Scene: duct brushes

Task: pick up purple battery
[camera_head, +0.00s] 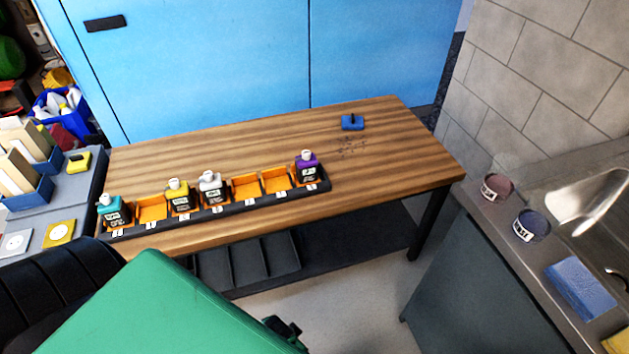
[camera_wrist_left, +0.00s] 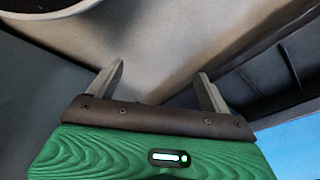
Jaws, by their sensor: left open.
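The purple battery (camera_head: 307,166) is a small dark block with a purple top, a white cap and a pale label. It stands upright in the rightmost slot of a black rack with orange compartments (camera_head: 247,188) on the wooden table. My left gripper (camera_wrist_left: 162,82) is open and empty in the left wrist view, its two fingers spread apart. In the head view my green left arm fills the lower left, below and in front of the table, well apart from the battery. My right gripper is not in view.
Teal (camera_head: 112,211), yellow (camera_head: 179,195) and white (camera_head: 210,187) batteries stand in other slots. A sink counter with two round tins and a blue sponge (camera_head: 580,288) stands right.

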